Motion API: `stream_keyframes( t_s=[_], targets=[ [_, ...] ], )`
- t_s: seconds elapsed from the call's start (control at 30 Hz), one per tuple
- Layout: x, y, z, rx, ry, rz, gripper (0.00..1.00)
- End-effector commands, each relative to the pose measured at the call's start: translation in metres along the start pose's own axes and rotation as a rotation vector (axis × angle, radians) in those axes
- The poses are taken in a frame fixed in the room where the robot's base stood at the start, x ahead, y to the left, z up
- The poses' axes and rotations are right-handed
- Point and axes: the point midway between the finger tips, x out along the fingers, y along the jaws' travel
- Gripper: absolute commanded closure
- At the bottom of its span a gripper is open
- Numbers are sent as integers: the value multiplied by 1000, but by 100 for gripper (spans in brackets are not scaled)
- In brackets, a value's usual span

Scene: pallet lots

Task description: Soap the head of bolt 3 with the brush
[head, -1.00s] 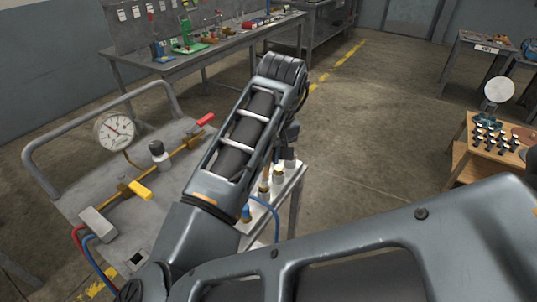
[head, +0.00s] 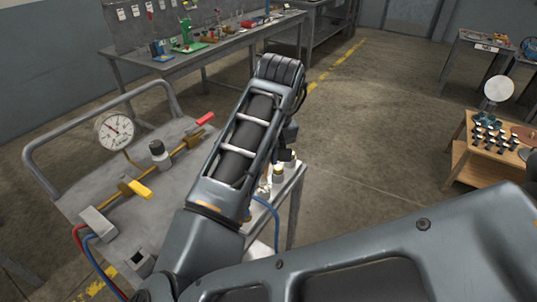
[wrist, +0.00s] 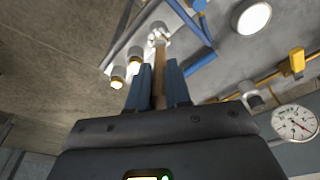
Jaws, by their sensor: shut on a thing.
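My gripper (wrist: 158,92) is shut on the wooden handle of the brush (wrist: 160,72). The brush points away from the wrist, and its tip is at white, foamy-looking matter (wrist: 158,38) by the row of bolts; I cannot tell brush head from bolt head there. Two pale fittings with brass-coloured ends, seemingly bolts, show left of the brush: a nearer one (wrist: 118,78) and another (wrist: 135,60). In the head view, bolts (head: 278,174) stand on the cart's right ledge, partly behind my arm. No numbers are readable, so I cannot tell which is bolt 3. My arm hides the gripper there.
The grey cart (head: 85,205) carries a pressure gauge (head: 114,131), a brass pipe with a yellow lever (head: 140,190) and a red lever (head: 205,118). A blue hose (head: 272,208) hangs by the ledge. A round, white-filled vessel (wrist: 252,16) shows in the wrist view. Open floor lies right of the cart.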

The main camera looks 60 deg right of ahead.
Motion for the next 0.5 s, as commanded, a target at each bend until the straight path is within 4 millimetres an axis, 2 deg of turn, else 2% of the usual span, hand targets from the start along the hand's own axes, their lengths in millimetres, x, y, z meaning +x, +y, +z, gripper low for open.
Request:
stream_keyframes(
  t_s=[0.5],
  targets=[
    [1,-6,5,0,-2,-1,100]
  ],
)
